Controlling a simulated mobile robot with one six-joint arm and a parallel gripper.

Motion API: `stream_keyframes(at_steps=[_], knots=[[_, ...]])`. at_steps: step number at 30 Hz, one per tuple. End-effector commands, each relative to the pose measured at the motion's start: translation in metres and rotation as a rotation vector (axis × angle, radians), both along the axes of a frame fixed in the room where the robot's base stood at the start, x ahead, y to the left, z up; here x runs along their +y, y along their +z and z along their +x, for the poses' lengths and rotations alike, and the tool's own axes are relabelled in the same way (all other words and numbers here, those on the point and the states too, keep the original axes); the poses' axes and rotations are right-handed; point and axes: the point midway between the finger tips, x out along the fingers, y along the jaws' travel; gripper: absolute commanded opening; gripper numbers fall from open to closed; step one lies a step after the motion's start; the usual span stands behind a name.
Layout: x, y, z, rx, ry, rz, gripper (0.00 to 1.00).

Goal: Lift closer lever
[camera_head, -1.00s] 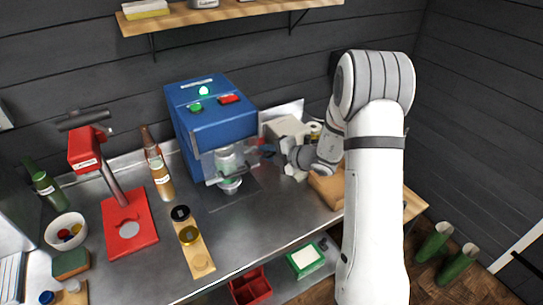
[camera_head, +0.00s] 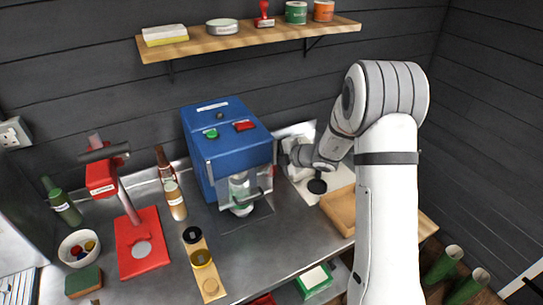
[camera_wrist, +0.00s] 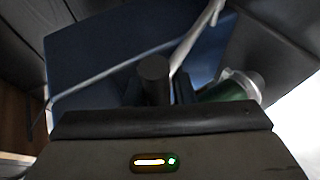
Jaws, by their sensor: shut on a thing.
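The blue closer machine (camera_head: 228,150) stands on the steel bench, with a green and a red button on top and a clear guarded opening at its front. A pale vessel (camera_head: 240,188) sits in that opening. My gripper (camera_head: 283,152) is at the machine's upper right side. In the wrist view it is shut on a dark round lever handle (camera_wrist: 153,72), with the blue housing (camera_wrist: 110,50) behind. A thin grey bar (camera_wrist: 100,78) crosses the housing. My fingers hide much of the lever in the head view.
A red stand press (camera_head: 140,245) with a dark handle, bottles (camera_head: 174,200) and a white bowl (camera_head: 79,248) are left of the machine. A shelf (camera_head: 250,38) hangs above.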

Motion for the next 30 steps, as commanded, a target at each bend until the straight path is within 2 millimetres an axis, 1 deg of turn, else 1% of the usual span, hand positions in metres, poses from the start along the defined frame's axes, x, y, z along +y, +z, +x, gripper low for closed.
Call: stream_keyframes(at_steps=[1, 9, 10, 17, 25, 28, 30], knots=[[-0.009, 0.0, 0.006, -0.002, -0.025, -0.008, 0.0], [-0.002, -0.001, 0.005, -0.002, -0.015, -0.009, 0.0], [-0.001, -0.001, 0.004, -0.002, -0.014, -0.009, 0.25], [0.002, -0.001, 0.003, 0.0, -0.009, -0.009, 0.44], [0.004, -0.001, 0.001, 0.0, -0.003, -0.008, 0.44], [-0.001, 0.002, -0.002, -0.002, -0.003, -0.008, 0.44], [-0.009, 0.006, -0.007, -0.003, -0.005, -0.008, 0.44]])
